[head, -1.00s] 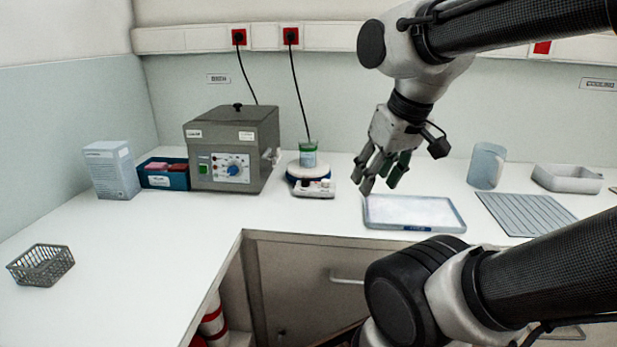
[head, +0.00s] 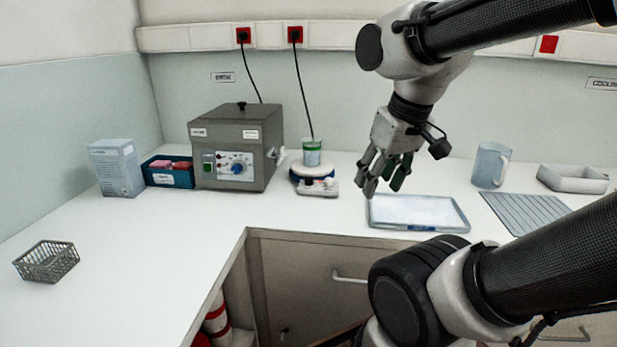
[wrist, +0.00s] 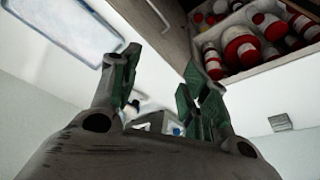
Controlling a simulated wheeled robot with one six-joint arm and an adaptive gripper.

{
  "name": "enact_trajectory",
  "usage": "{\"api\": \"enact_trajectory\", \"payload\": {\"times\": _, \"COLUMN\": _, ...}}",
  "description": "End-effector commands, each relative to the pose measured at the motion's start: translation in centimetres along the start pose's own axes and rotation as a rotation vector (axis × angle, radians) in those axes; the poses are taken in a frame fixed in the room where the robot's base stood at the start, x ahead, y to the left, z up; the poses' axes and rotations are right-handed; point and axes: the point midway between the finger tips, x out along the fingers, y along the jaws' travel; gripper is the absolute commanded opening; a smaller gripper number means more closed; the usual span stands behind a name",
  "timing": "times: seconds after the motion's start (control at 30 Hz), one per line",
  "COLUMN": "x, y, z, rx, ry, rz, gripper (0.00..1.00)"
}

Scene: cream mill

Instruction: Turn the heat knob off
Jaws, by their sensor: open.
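A small hotplate stirrer (head: 318,187) stands on the counter with a green-banded beaker (head: 312,153) on its plate; small knobs on its front are too small to read. Left of it, a grey lidded bath (head: 245,128) has a panel with a blue knob (head: 237,169); its setting is unreadable. I cannot tell which of these controls is the heat knob. My gripper (head: 384,188) is open and empty, pointing down right of the hotplate, apart from both devices. In the wrist view the open fingers (wrist: 162,68) frame the devices, partly hidden and blurred.
A pale tray (head: 418,211) lies below my gripper. A jug (head: 490,165), a ribbed mat (head: 525,213) and a shallow dish (head: 572,179) stand to the right. A blue bin (head: 168,180), a carton (head: 115,168) and a wire basket (head: 46,262) are left. Counter before the bath is clear.

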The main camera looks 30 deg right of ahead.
Motion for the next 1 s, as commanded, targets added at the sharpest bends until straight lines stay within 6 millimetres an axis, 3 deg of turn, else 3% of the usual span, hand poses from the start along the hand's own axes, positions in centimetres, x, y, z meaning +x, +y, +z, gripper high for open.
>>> {"api": "enact_trajectory", "payload": {"times": 0.07, "x": 1.4, "y": 0.1, "z": -0.3, "rx": 0.004, "ry": -0.072, "rz": 0.001, "gripper": 0.46}}
{"api": "enact_trajectory", "payload": {"times": 0.17, "x": 3.0, "y": 0.2, "z": -2.7, "rx": 0.009, "ry": -0.155, "rz": 0.003, "gripper": 0.46}}
{"api": "enact_trajectory", "payload": {"times": 0.37, "x": 7.0, "y": 0.6, "z": -10.1, "rx": 0.04, "ry": -0.286, "rz": 0.008, "gripper": 0.46}}
{"api": "enact_trajectory", "payload": {"times": 0.73, "x": 18.3, "y": 1.7, "z": -24.7, "rx": 0.191, "ry": -0.393, "rz": 0.038, "gripper": 0.46}}
{"api": "enact_trajectory", "payload": {"times": 0.8, "x": 19.1, "y": 1.9, "z": -27.4, "rx": 0.228, "ry": -0.374, "rz": 0.044, "gripper": 0.46}}
{"api": "enact_trajectory", "payload": {"times": 0.9, "x": 17.6, "y": 1.9, "z": -30.4, "rx": 0.279, "ry": -0.317, "rz": 0.048, "gripper": 0.46}}
{"api": "enact_trajectory", "payload": {"times": 1.0, "x": 18.0, "y": 1.9, "z": -30.0, "rx": 0.322, "ry": -0.326, "rz": 0.056, "gripper": 0.46}}
